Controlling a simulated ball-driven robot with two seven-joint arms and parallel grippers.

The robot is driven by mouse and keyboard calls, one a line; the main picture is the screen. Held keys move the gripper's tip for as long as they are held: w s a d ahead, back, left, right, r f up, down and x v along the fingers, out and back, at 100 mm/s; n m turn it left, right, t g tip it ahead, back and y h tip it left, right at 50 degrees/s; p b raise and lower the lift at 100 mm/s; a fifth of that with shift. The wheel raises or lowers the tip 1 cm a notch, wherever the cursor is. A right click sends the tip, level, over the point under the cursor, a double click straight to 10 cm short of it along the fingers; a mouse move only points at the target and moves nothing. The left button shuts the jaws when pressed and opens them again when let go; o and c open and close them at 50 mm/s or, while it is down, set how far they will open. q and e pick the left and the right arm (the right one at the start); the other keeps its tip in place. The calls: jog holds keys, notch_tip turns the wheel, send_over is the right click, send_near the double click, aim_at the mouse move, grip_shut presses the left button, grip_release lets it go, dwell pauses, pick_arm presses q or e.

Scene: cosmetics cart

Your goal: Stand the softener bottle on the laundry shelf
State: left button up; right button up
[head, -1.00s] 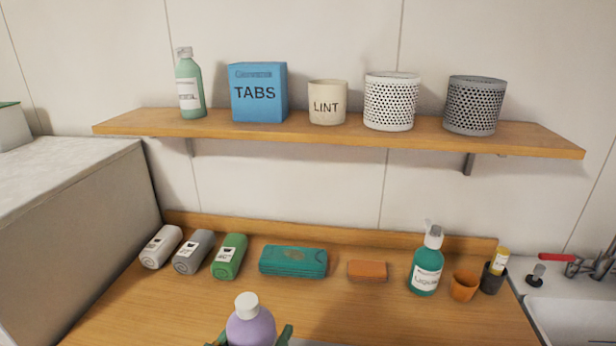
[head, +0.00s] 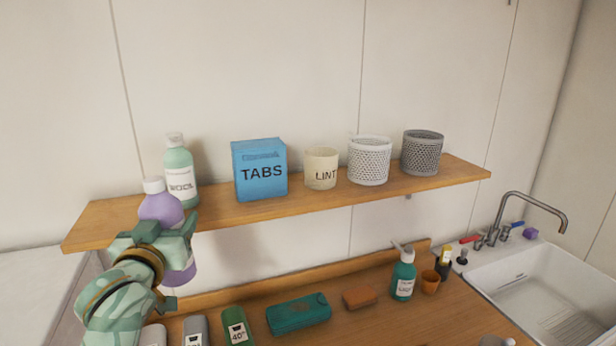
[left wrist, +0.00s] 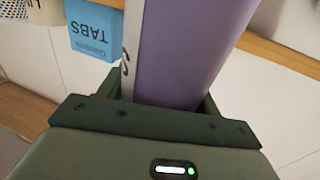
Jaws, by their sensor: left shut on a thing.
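The softener bottle is the purple bottle with a white cap (head: 160,207); it is upright in front of the left end of the wooden laundry shelf (head: 225,214). My left gripper (head: 165,238) is shut on its middle. The cap and shoulder rise above the shelf's front edge, while the lower part hangs below it. In the left wrist view the bottle (left wrist: 180,50) fills the space between the fingers. The gripper hides part of its body and label. My right gripper is not in view.
On the shelf stand a green WOOL bottle (head: 179,172) just behind the purple one, a blue TABS box (head: 260,168), a LINT cup (head: 321,168), a white basket (head: 369,160) and a grey basket (head: 422,153). Bare shelf shows left of the green bottle. The counter (head: 345,322) lies below.

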pick_arm(q)
jog(key=w+a+r+y+p, duration=0.1)
jog(key=w+r+p, duration=0.1)
jog(key=r, duration=0.8)
jog(key=w+a+r+p, duration=0.1)
jog(key=w+r+p, duration=0.1)
jog(key=r, duration=0.7)
jog(key=w+a+f+p, duration=0.2)
jog(key=w+a+f, duration=0.5)
jog(key=a+f, duration=0.4)
notch_tip(320, 180, down, 2)
jog(key=shift+w+a+f+n, duration=0.1)
jog(key=shift+w+a+n, duration=0.15)
jog(key=shift+n, duration=0.05)
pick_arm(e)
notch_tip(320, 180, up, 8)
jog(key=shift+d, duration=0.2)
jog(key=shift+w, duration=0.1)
pick_arm(q)
jog(key=o, duration=1.3)
jog(key=shift+f, duration=0.1)
